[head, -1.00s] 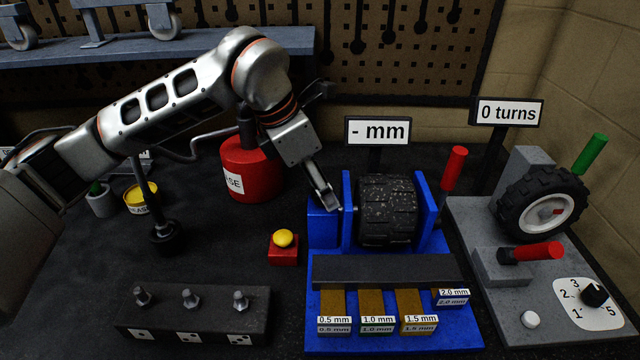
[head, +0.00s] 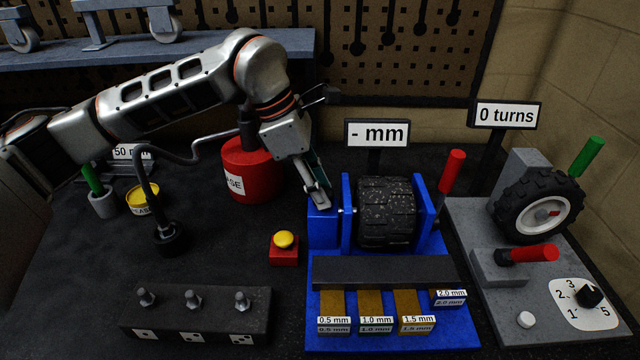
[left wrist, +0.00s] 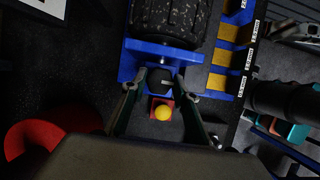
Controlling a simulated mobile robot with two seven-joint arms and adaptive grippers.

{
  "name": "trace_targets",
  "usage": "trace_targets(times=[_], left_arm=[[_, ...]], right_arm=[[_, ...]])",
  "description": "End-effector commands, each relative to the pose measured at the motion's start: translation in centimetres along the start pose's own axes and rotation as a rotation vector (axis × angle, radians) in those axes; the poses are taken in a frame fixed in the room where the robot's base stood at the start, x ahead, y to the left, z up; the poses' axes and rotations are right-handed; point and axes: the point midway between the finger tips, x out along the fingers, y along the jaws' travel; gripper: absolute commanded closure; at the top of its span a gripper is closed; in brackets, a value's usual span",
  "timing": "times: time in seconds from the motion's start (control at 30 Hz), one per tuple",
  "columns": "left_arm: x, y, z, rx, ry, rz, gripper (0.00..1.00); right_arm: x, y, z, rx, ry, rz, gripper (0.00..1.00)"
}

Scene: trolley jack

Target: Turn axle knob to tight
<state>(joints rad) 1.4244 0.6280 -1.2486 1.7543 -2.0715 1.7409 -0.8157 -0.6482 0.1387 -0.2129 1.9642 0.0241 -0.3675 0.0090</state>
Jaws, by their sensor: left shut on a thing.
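The axle knob (left wrist: 160,79) is a dark round knob with a pale line, on the left end of the blue stand (head: 320,228) in front of the tyre (left wrist: 172,18). My left gripper (left wrist: 161,84) is shut on the knob, one finger on each side of it. In the head view the left gripper (head: 322,202) points down at the stand's left end, and its fingers hide the knob. The black tyre (head: 387,212) sits between the stand's blue uprights. The sign above the tyre (head: 377,133) reads "- mm". My right gripper is not in view.
A red box with a yellow button (head: 284,247) stands just left of the blue stand. A red grease can (head: 252,170) is behind my left gripper. A red-handled lever (head: 452,172) rises right of the tyre. A bolt block (head: 195,318) lies at front left.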

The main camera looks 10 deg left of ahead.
Motion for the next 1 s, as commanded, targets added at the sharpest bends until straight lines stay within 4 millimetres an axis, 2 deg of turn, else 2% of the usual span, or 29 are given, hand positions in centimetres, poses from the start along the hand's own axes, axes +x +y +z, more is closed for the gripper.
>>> trace_targets(times=[0.23, 0.27, 0.3, 0.33, 0.67, 0.83, 1.0], left_arm=[[0.0, 0.0, 0.0, 0.004, -0.001, 0.002, 0.92], [0.0, 0.0, 0.0, 0.003, -0.002, 0.002, 0.66], [0.0, 0.0, 0.0, 0.003, -0.001, 0.002, 0.55], [0.0, 0.0, 0.0, 0.003, -0.001, 0.002, 0.54], [-0.1, 0.0, 0.0, 0.001, -0.001, 0.002, 0.54], [-1.6, 0.1, 0.0, 0.002, -0.002, 0.005, 0.54], [-2.7, 0.1, -3.4, -0.003, -0.001, 0.004, 0.54]], right_arm=[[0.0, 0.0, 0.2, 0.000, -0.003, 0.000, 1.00], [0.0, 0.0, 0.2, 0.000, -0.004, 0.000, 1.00], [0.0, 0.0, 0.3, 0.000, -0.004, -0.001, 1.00], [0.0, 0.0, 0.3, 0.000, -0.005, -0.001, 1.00], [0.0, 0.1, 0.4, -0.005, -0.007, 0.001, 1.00], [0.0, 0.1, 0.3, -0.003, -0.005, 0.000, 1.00], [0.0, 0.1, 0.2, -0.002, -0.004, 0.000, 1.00]])
